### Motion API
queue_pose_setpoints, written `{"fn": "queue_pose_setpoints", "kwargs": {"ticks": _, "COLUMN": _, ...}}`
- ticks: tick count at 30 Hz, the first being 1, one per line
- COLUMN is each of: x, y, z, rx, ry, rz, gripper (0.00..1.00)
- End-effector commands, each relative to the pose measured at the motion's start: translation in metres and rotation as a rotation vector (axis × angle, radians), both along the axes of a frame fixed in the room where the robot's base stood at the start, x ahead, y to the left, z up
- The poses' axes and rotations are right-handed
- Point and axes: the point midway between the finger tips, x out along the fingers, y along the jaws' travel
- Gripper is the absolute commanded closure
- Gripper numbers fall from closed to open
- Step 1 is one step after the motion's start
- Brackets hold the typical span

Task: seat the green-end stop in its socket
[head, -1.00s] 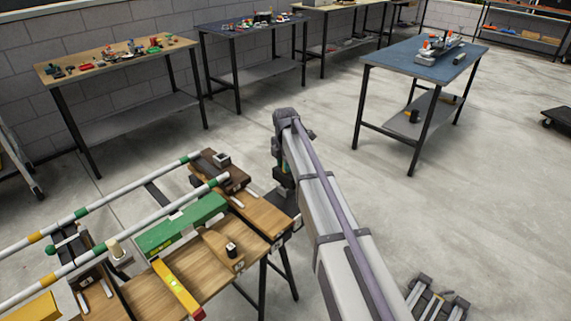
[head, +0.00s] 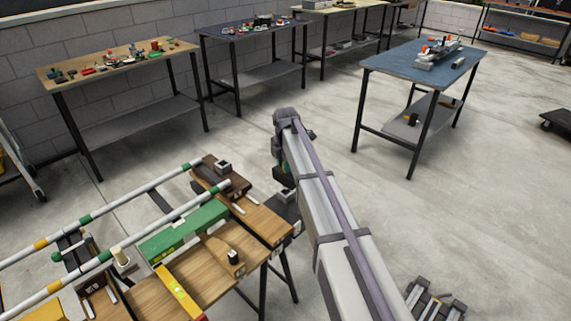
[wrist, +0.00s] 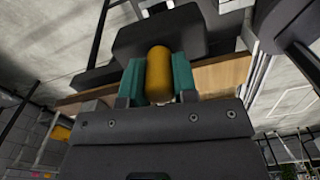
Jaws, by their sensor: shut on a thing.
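My gripper (wrist: 158,82) has its two teal fingers shut on a yellow-orange, round-ended cylindrical piece, the stop (wrist: 159,68), in the wrist view. A dark block lies just beyond it in that view. In the head view my wrist hangs beside the right end of the wooden bench, and the fingers and stop are hidden. The dark brown end block (head: 209,174) at the green-banded rail ends carries a small square collar (head: 222,167). I cannot tell whether that collar is the socket.
Two white rails (head: 129,204) with green and yellow bands cross the bench. A green box (head: 183,231), a yellow level (head: 178,291) and a wooden block with a black knob (head: 234,257) lie near them. Open floor (head: 385,225) is to the right.

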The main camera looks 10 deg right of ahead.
Motion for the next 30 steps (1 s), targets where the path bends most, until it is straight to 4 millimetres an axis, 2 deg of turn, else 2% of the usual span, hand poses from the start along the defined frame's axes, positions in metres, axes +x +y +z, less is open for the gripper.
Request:
{"fn": "queue_pose_setpoints", "kwargs": {"ticks": 13, "x": 0.0, "y": 0.0, "z": 0.026, "rx": 0.0, "ry": 0.0, "rz": 0.0, "gripper": 0.99}}
{"fn": "queue_pose_setpoints", "kwargs": {"ticks": 25, "x": 0.0, "y": 0.0, "z": 0.029, "rx": 0.0, "ry": 0.0, "rz": 0.0, "gripper": 0.99}}
{"fn": "queue_pose_setpoints", "kwargs": {"ticks": 30, "x": 0.0, "y": 0.0, "z": 0.041, "rx": 0.0, "ry": 0.0, "rz": 0.0, "gripper": 0.99}}
